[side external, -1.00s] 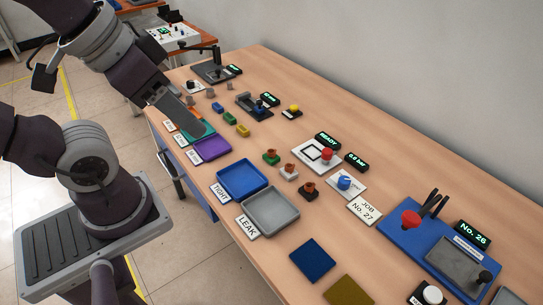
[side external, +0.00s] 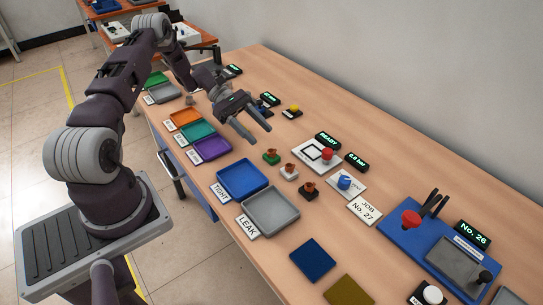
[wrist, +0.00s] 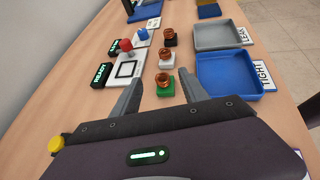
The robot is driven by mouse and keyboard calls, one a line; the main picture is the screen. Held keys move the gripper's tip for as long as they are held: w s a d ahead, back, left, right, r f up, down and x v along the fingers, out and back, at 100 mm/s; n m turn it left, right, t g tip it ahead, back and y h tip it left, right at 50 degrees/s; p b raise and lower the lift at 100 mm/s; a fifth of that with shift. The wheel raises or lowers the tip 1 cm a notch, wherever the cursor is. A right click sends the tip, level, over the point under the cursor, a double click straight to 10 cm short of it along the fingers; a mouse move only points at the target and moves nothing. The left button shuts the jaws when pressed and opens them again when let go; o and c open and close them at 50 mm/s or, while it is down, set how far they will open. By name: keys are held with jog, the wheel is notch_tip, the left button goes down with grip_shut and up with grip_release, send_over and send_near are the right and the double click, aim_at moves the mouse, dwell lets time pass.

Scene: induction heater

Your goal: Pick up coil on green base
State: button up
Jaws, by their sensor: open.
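The coil on the green base (side external: 271,156) stands on the table, a copper-coloured coil on a small green block. In the wrist view the same coil (wrist: 164,87) stands upright ahead of my gripper, between the lines of the two fingers. My gripper (side external: 259,134) is open and empty, above the table and a little up-left of the green-based coil in the side view. Both fingers also show in the wrist view (wrist: 160,90). A coil on a white base (side external: 289,171) and a coil on a black base (side external: 309,190) stand in a row beyond it.
A white station with a red button (side external: 327,154) stands beside the coils. The blue TIGHT tray (side external: 222,189) and grey LEAK tray (side external: 270,232) lie on the other side. A purple tray (side external: 210,149) is near my gripper. A yellow button (wrist: 56,144) shows close by in the wrist view.

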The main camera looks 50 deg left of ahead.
aim_at(272, 150)
jog(key=shift+s+a+f+n+t, duration=0.1)
jog(key=shift+a+f+n+t, duration=0.15)
jog(key=shift+f, duration=0.3)
jog(key=shift+s+a+f+n+t, duration=0.15)
jog(key=shift+f+n+t, duration=0.1)
jog(key=shift+f, duration=0.3)
jog(key=shift+w+d+f+h, duration=0.1)
jog(key=shift+f+h, duration=0.2)
jog(key=shift+f, duration=0.05)
jog(key=x, duration=0.6)
jog(key=shift+w+d, duration=0.1)
jog(key=shift+d, duration=0.3)
grip_shut()
